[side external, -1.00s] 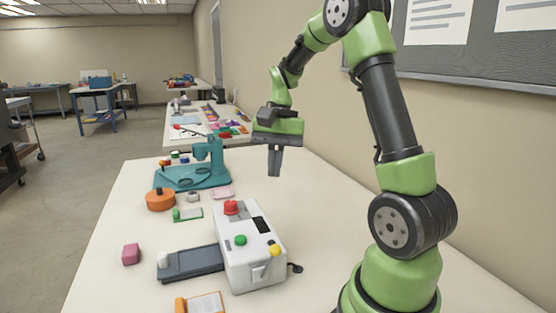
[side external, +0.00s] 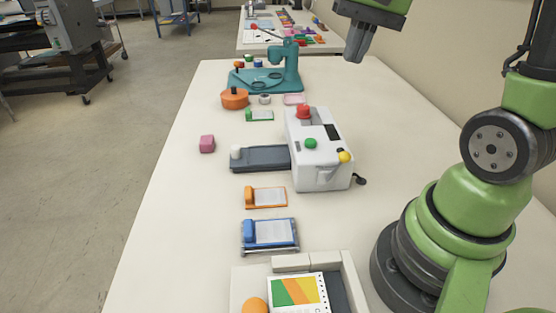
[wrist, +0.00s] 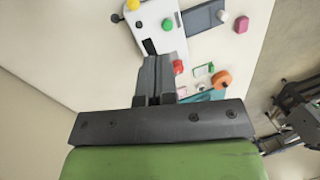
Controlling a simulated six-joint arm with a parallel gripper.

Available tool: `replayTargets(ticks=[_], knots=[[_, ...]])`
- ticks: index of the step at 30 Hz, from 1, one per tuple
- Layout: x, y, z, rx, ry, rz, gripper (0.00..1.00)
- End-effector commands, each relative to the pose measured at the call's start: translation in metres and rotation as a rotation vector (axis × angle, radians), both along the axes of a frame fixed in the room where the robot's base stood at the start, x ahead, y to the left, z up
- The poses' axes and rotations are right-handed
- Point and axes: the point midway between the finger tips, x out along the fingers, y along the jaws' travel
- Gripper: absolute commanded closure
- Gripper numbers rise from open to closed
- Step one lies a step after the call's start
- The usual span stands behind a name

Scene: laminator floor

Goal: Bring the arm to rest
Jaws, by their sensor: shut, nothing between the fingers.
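My gripper (side external: 354,50) hangs at the top of the side view, above the far right part of the table, with its dark fingers pointing down. The fingers are together and hold nothing. In the wrist view my gripper (wrist: 158,62) shows its closed fingers in the middle, with only the table and its objects beyond. It is apart from the white laminator (side external: 318,155) and from the teal trimmer (side external: 268,80). The upper part of my arm is cut off by the picture's top edge.
An orange tape roll (side external: 235,99), a pink block (side external: 207,144), a grey tray (side external: 259,158), an orange clip card (side external: 265,197), a blue clip card (side external: 270,233) and an open bin (side external: 292,263) line the table. The table's right side (side external: 385,110) is mostly clear.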

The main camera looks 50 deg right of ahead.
Motion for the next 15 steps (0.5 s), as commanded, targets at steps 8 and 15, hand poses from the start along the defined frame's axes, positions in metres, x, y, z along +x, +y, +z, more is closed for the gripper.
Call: replayTargets(ticks=[8, 15], knots=[[-0.047, 0.075, 0.029, -0.144, -0.346, 0.319, 1.00], [-0.076, 0.100, 0.030, -0.184, -0.540, 0.465, 1.00]])
